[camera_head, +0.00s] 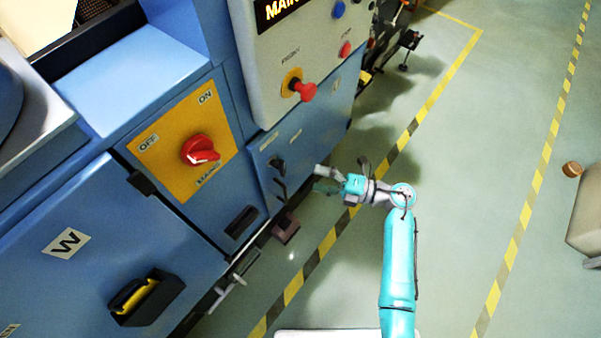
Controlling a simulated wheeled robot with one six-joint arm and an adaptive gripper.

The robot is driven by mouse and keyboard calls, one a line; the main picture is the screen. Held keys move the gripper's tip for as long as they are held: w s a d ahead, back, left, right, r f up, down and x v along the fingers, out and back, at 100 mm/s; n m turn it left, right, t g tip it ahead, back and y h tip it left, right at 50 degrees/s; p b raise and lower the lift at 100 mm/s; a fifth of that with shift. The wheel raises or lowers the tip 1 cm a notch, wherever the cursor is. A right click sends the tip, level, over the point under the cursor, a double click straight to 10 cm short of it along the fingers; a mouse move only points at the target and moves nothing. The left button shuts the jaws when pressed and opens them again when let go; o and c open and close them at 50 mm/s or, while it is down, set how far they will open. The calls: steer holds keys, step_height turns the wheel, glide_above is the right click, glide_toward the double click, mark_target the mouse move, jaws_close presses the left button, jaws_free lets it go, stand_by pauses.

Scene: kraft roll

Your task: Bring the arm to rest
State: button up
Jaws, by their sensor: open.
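My arm (399,262) is teal and rises from the bottom of the head view, then bends left at a joint. My gripper (326,180) is at its left end, pointing toward the blue machine. The gripper is open and I see nothing held in it. It hangs in front of the machine's lower panel, close to a dark handle (278,170). Whether it touches the machine cannot be told from this angle.
The blue machine (140,265) fills the left, with a red mains switch (201,151) and a red push button (303,90). Yellow-black floor stripes (327,243) run along it. A beige object (587,215) stands at the right edge.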

steer(key=shift+v, duration=0.85)
steer(key=shift+s, duration=0.1)
steer(key=s+d+r+m+t+h, duration=0.1)
steer(key=s+r+m+t, duration=0.2)
steer(key=s+m+t, duration=0.35)
steer(key=s+r+m+t+h, duration=0.1)
steer(key=s+r+m+t, duration=0.2)
steer(key=s+m+t, duration=0.3)
steer(key=s+d+r+m+h, duration=0.1)
steer(key=s+d+m+h, duration=0.3)
steer(key=s+m+h, duration=0.1)
steer(key=s+d+r+m+g+h, duration=0.1)
steer(key=s+d+r+m+h, duration=0.1)
steer(key=s+m+h, duration=0.3)
steer(key=s+d+r+m+g+h, duration=0.1)
steer(key=s+d+m+h, duration=0.4)
steer(key=s+m, duration=0.5)
steer(key=v, duration=0.3)
steer(key=shift+s+d+f, duration=0.2)
steer(key=shift+s+d, duration=0.1)
steer(key=shift+m, duration=0.25)
